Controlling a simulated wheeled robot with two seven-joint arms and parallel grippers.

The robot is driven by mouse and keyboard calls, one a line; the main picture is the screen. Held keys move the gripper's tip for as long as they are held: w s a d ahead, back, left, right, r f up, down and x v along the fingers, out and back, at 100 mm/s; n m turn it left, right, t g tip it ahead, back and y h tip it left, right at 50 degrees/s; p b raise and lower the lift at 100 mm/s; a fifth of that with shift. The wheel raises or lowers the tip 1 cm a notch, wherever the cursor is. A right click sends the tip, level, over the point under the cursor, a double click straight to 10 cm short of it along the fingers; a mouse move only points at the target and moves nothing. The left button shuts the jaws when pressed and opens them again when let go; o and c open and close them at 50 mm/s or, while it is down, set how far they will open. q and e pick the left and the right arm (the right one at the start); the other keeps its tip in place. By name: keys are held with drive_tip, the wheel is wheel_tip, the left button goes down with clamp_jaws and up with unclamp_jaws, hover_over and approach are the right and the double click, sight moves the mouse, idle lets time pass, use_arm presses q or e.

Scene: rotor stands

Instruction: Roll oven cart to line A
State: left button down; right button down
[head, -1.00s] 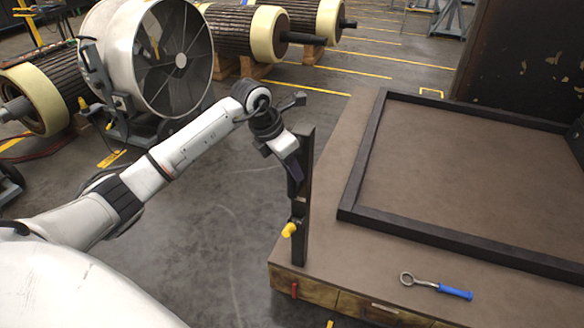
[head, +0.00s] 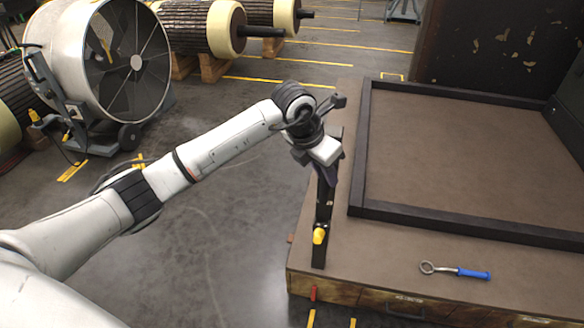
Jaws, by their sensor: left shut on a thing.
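The oven cart (head: 320,265) shows as a wide brown deck with a raised black frame, on the right of the head view. A dark upright post (head: 324,215) with a yellow knob stands at its left edge. My left gripper (head: 329,168) is at the upper part of this post and shut on it; the wrist partly hides the fingers. My right gripper is not in view. The cart's wheels are hidden. Yellow lines (head: 288,84) mark the floor behind; I cannot tell which is line A.
A wrench with a blue handle (head: 473,273) lies on the cart's front deck. A large drum fan (head: 125,60) stands at the left. Dark rollers with cream ends (head: 195,28) rest on wooden blocks at the back. A dark scuffed panel (head: 490,45) rises behind the cart.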

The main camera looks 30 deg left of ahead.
use_arm(q)
drive_tip(key=shift+w+a+f+n, duration=0.1)
drive_tip(key=shift+w+a+n, duration=0.1)
drive_tip(key=shift+w+n, duration=0.1)
drive_tip(key=shift+s+r, duration=0.2)
drive_tip(key=shift+r, duration=0.05)
drive_tip(key=shift+d, duration=0.5)
drive_tip(key=c, duration=1.9)
unclamp_jaws()
drive_tip(key=shift+d, duration=0.2)
drive_tip(key=shift+c, duration=0.2)
drive_tip(key=o, duration=0.3)
drive_tip(key=shift+w+d+f, duration=0.1)
drive_tip(key=shift+w+d, duration=0.05)
drive_tip(key=shift+w, duration=0.05)
drive_tip(key=shift+s+a, duration=0.1)
drive_tip(key=shift+a, duration=0.15)
drive_tip(key=shift+s+a, duration=0.1)
drive_tip(key=shift+a, duration=0.1)
